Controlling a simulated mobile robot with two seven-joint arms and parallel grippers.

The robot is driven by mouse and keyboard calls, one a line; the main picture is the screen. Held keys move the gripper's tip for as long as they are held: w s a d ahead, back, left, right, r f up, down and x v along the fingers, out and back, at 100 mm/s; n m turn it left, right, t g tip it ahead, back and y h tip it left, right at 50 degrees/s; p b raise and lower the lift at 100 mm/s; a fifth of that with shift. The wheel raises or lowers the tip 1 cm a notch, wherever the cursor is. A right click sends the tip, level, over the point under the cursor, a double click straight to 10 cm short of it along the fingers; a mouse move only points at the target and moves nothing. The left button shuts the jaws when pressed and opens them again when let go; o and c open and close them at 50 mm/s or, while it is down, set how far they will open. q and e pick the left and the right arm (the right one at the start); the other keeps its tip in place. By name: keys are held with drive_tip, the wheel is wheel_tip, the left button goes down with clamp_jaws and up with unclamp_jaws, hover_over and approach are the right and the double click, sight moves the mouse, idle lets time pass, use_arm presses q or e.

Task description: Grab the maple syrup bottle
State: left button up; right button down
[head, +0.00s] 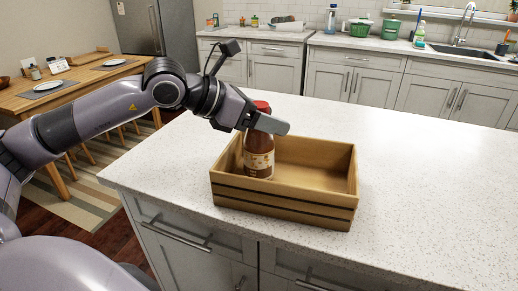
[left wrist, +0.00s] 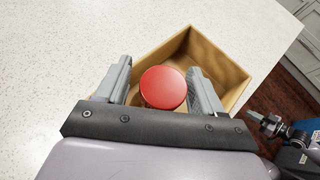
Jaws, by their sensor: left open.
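The maple syrup bottle (head: 259,160) is brown with a red cap and a pale label. It stands upright in the left part of a wooden crate (head: 285,208) on the counter. My left gripper (head: 262,122) is at the bottle's top, just below the cap. In the left wrist view, the bottle's red cap (left wrist: 163,87) lies between the two open fingers, with a gap to the finger on each side. The crate's wooden wall (left wrist: 225,66) shows behind the fingers. The bottle's lower end is hidden by the crate's front wall.
The white speckled counter (head: 420,180) is clear around the crate, with its near edge in front. A dining table (head: 70,85) with plates stands at the left. A back counter with a sink (head: 462,51) and kitchen items runs along the far wall.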

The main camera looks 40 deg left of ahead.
use_arm(q)
drive_tip(key=shift+c, duration=0.4)
clamp_jaws()
